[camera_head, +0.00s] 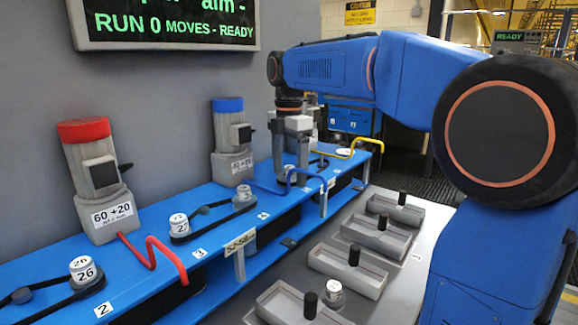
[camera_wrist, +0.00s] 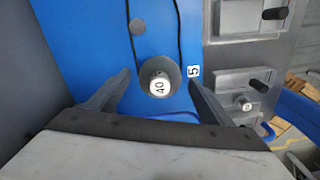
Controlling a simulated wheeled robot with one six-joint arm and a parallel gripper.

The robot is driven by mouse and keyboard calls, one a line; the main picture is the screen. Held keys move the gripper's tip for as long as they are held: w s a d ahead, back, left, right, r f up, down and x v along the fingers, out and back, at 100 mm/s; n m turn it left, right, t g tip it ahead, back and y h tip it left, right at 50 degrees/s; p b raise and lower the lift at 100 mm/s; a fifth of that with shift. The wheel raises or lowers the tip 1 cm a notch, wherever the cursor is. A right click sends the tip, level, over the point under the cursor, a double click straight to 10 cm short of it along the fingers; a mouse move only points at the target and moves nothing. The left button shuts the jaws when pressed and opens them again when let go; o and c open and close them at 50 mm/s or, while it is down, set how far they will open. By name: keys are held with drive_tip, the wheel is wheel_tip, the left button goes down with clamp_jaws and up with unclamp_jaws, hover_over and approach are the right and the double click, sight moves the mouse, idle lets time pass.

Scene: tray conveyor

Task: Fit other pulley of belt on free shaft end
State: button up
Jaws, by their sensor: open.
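My gripper (camera_head: 291,180) is open and points down over the blue bench (camera_head: 135,250), near its far end. In the wrist view my gripper (camera_wrist: 158,84) has one finger on each side of a pulley with a white cap marked 40 (camera_wrist: 158,87), apart from both. A thin black belt (camera_wrist: 180,35) runs from the top of that view down towards this pulley. A small grey round piece (camera_wrist: 138,26) stands between the belt's strands. I cannot tell whether it is a free shaft end. A label 5 (camera_wrist: 194,71) lies beside the pulley.
A red-capped motor (camera_head: 92,165) and a blue-capped motor (camera_head: 231,135) stand along the wall. Red (camera_head: 150,255), blue (camera_head: 323,190) and yellow (camera_head: 350,141) bent bars rise at the bench. Several grey trays (camera_head: 345,275) with black knobs stand to the right.

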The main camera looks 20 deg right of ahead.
wheel_tip(320, 180, up, 17)
drive_tip(key=shift+r, duration=0.2)
idle(0.5)
